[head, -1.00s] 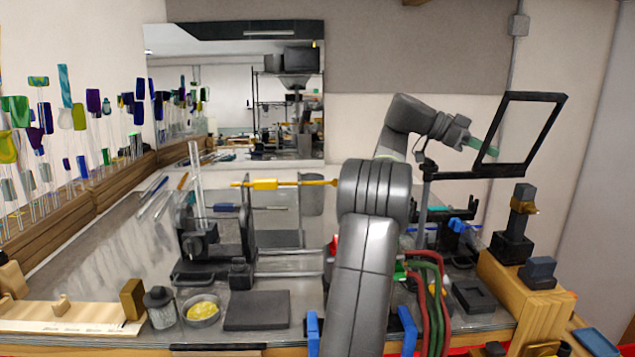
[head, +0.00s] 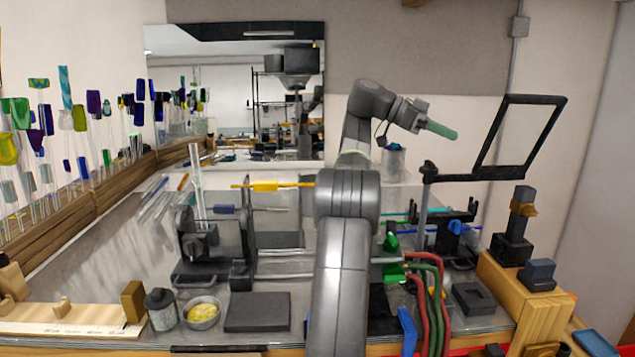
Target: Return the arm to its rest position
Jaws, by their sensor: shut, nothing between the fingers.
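My gripper (head: 441,130) is in the upper right of the head view, raised well above the bench (head: 118,262). Its green fingers are together with nothing between them and point right and slightly down. It is to the left of the black square frame (head: 484,137) and apart from it. My grey arm rises from the bottom middle of the view and bends to the right at the top. It hides part of the bench's middle.
Red and green hoses (head: 431,300) lie right of my arm. A black stand with a glass tube (head: 196,180) and a yellow-handled rod (head: 266,186) are at left. Glass rods line the left wall. A wooden block (head: 517,290) is at right.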

